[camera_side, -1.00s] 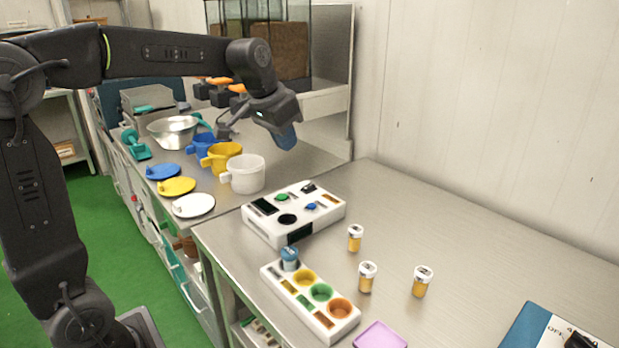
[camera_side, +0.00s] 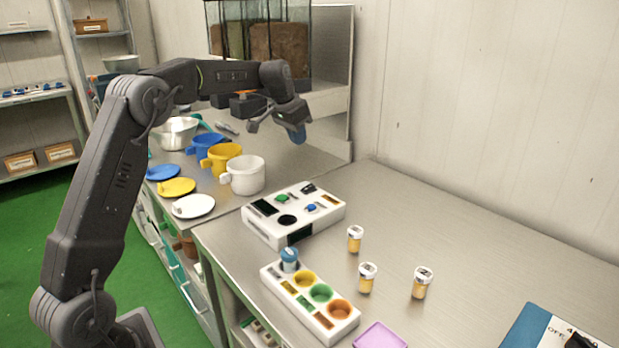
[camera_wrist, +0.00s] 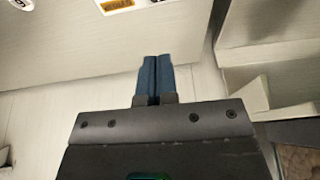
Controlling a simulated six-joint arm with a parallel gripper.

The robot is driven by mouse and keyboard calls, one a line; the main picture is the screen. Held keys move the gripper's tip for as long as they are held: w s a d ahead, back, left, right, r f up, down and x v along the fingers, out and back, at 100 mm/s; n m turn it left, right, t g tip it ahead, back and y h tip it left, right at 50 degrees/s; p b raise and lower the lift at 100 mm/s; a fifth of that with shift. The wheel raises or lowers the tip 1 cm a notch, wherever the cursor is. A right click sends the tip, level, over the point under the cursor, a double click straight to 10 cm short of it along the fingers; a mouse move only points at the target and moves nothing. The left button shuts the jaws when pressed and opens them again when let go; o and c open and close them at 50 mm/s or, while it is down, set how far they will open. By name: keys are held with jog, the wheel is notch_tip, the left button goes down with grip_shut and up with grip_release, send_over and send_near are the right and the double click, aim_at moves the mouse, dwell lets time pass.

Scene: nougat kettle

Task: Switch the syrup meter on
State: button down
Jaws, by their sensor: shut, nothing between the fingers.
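A white box device (camera_side: 270,228), which looks like the syrup meter, stands on the steel table in the side view. Its top has a dark display, a round black well (camera_side: 287,220), a green button (camera_side: 282,198), a blue knob (camera_side: 311,208) and a small black switch (camera_side: 308,188) near the back edge. I cannot tell the switch's position. My gripper (camera_side: 298,136) is above and behind the device, apart from it. In the wrist view its blue fingers (camera_wrist: 155,78) are together with nothing between them. The device is not recognisable in the wrist view.
A white rack (camera_side: 322,325) with coloured wells and a blue-capped vial is in front of the device. Several yellow vials (camera_side: 367,278) stand to its right. White, yellow and blue mugs (camera_side: 246,175) and lids (camera_side: 193,206) are at left. Table at right (camera_side: 480,230) is mostly clear.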

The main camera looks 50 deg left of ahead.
aim_at(312, 185)
jog(key=x, duration=0.9)
jog(key=s+x, duration=0.1)
jog(key=x, duration=0.4)
jog(key=shift+f, duration=0.1)
